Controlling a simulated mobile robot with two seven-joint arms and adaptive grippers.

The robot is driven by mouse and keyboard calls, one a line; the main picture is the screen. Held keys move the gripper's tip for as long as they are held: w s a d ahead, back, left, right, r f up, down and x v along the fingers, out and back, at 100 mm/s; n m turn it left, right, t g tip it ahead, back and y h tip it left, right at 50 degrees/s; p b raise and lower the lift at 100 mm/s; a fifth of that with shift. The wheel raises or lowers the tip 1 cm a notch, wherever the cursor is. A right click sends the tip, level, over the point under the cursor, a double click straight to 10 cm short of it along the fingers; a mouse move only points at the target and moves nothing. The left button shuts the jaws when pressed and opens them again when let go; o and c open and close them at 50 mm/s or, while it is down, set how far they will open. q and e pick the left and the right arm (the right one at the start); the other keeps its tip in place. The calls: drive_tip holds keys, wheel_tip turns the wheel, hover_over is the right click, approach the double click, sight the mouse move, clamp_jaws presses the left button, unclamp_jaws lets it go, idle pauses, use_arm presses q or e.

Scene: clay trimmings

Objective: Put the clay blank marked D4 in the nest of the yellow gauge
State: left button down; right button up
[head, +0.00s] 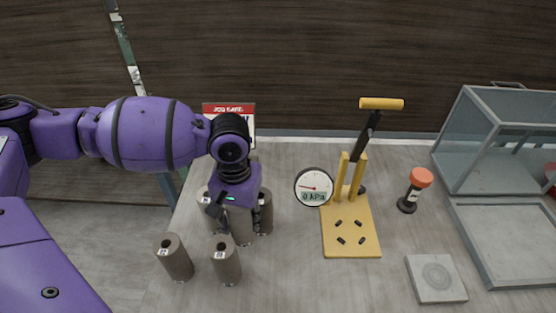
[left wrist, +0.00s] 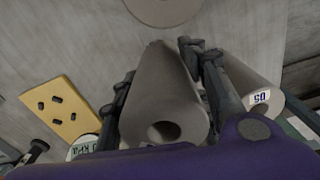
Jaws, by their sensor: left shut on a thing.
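My left gripper (head: 238,212) points down among the clay blanks at the left of the table and is shut on one grey hollow clay blank (head: 241,232). In the left wrist view the held blank (left wrist: 165,95) lies between the two dark fingers; no mark on it is readable. Another blank (left wrist: 255,85), whose label seems to read D5, stands beside the fingers. The yellow gauge (head: 350,246) stands to the right, with several short black pegs on its base, a lever with a yellow handle and a dial (head: 314,187) reading 0 kPa. My right gripper is not in view.
Two blanks (head: 173,258) (head: 226,261) stand in front of my left gripper, with labels too small to read surely. An orange-capped item (head: 418,180), a grey square block (head: 436,278) and a glass-sided case (head: 490,150) lie right of the gauge.

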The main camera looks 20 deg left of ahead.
sight(244, 231)
use_arm(q)
drive_tip(key=shift+f, duration=2.15)
drive_tip(key=shift+f, duration=0.15)
drive_tip(key=c, duration=1)
unclamp_jaws()
